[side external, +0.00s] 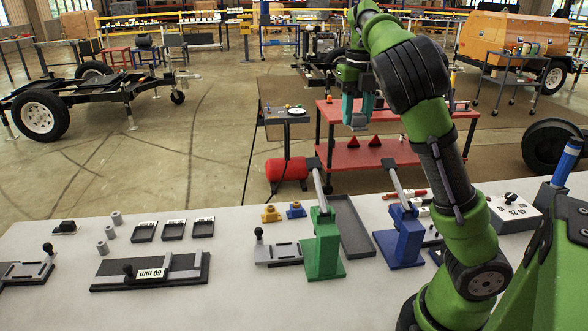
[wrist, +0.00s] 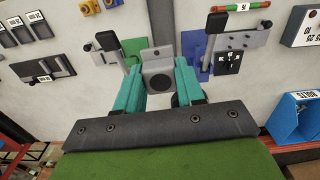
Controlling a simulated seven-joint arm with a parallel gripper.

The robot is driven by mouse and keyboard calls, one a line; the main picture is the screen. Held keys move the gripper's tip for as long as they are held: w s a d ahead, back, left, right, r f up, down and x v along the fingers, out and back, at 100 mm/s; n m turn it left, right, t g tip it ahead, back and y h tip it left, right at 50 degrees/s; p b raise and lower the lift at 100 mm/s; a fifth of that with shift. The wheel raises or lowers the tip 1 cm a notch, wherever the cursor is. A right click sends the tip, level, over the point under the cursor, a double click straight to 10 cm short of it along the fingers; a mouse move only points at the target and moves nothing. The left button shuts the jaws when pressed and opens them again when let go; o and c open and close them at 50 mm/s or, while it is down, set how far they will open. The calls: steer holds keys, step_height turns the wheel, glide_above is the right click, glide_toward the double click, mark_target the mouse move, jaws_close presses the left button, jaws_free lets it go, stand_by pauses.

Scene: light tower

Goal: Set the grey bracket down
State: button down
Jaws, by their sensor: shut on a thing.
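My gripper (side external: 357,108) is held high above the far side of the table, over the gap between the green and blue fixtures in the picture. In the wrist view its two teal fingers (wrist: 158,88) are shut on the grey bracket (wrist: 158,68), a light grey piece with a round dark hole. In the side view only a small grey part of the bracket (side external: 357,124) shows below the fingers. The bracket hangs clear of the table.
A green lever fixture (side external: 323,246) and a blue lever fixture (side external: 401,237) stand on the table (side external: 225,230), with a dark tray (side external: 352,230) between them. A white box (side external: 512,212) stands right.

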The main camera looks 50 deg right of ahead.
mark_target(347, 224)
steer(key=shift+s+d+f+m, duration=0.1)
steer(key=shift+s+d+m, duration=0.05)
steer(key=shift+s+m, duration=0.15)
step_height(347, 224, down, 29)
steer(key=shift+w+r, duration=0.1)
stand_by(0.3)
steer(key=c, duration=1)
jaws_free()
steer(key=shift+o, duration=0.2)
step_height(347, 224, up, 12)
